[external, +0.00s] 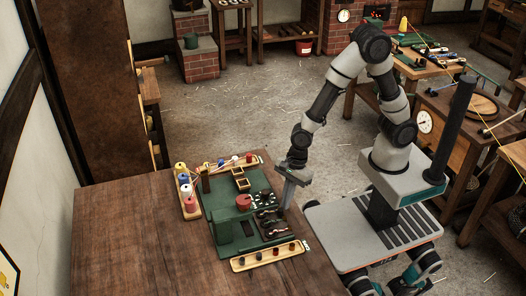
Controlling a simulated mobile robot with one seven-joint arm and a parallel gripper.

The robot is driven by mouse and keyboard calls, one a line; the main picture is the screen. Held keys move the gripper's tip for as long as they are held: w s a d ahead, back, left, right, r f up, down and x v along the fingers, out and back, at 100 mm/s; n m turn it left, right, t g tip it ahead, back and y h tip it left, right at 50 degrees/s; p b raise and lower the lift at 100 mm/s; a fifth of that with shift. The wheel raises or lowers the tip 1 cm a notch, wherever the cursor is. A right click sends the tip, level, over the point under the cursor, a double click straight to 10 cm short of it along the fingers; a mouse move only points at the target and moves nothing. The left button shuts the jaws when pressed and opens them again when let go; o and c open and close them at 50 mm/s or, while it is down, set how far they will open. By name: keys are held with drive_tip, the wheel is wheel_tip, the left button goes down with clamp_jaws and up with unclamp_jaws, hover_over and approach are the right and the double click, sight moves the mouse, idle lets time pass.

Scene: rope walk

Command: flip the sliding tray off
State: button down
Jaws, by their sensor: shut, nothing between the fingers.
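A green station (222,211) lies on the wooden table near its right edge. It carries a red round piece (244,202), a small yellow-framed box (240,178), and dark small parts on its right side. A light wooden tray (268,256) with several dark and red pegs sits along its front edge. Which piece is the sliding tray I cannot tell for sure. My gripper (285,205) is shut and empty, pointing down at the right edge of the green station. Its fingertips are small here, and contact cannot be told.
A tray with coloured spools (187,192) stands at the station's left. Another strip with pegs (232,163) runs along its back. The table's left and front parts (130,240) are bare. Benches (430,70) with tools stand behind my arm.

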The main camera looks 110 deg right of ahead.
sight(269, 212)
drive_tip(key=w+p, duration=0.3)
drive_tip(key=w, duration=0.5)
drive_tip(key=s, duration=0.1)
drive_tip(key=s+d, duration=0.1)
drive_tip(key=s+b, duration=0.1)
drive_tip(key=shift+s+d+f, duration=0.1)
drive_tip(key=shift+s+d, duration=0.05)
drive_tip(key=shift+d, duration=0.2)
drive_tip(key=p+v, duration=0.3)
drive_tip(key=v, duration=0.7)
drive_tip(key=shift+s, duration=0.4)
drive_tip(key=shift+d, duration=0.1)
